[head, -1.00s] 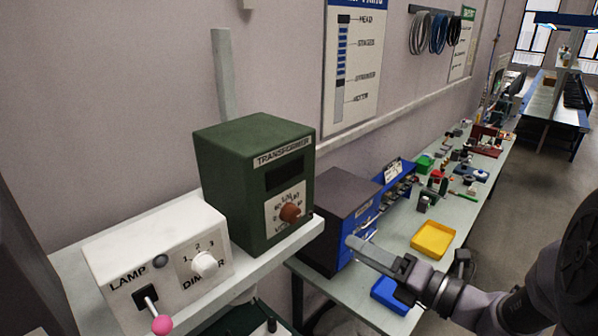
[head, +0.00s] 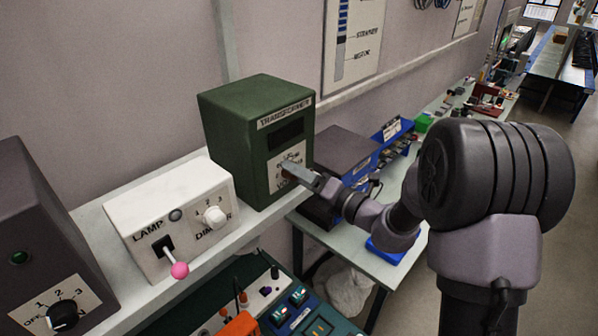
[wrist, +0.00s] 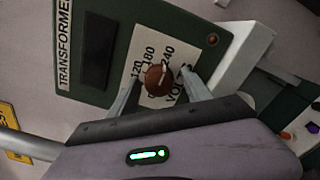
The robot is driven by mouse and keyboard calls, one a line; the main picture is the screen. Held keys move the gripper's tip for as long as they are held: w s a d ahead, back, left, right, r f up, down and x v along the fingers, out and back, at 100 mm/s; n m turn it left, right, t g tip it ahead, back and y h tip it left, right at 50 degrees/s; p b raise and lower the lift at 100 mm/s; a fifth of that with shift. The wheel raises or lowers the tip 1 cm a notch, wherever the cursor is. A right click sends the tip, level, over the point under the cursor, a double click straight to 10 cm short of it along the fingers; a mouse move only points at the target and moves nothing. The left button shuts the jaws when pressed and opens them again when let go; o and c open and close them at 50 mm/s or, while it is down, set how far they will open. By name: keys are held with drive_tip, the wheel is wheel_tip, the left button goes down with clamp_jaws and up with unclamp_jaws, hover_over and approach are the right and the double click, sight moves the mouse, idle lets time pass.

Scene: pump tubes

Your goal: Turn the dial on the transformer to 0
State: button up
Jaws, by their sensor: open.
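The green transformer (head: 228,140) stands on the white shelf. Its front bears a dark window and a white scale plate (wrist: 172,52) marked 120, 180, 240 and VOLTS. The round brown dial (wrist: 157,79) sits on that plate; its exact setting is hard to read. My gripper (head: 293,167) is at the transformer's front and mostly hides the dial in the head view. In the wrist view, the open fingers (wrist: 163,80) lie on either side of the dial. I cannot tell whether they touch it.
A white lamp dimmer box (head: 165,215) with a pink-tipped lever stands left of the transformer. A dark grey box (head: 35,240) with a knob is further left. A dark and blue cabinet (head: 345,150) stands on the workbench to the right.

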drive_tip(key=shift+s+r, duration=0.1)
drive_tip(key=shift+s, duration=0.05)
drive_tip(key=shift+c, duration=0.6)
clamp_jaws()
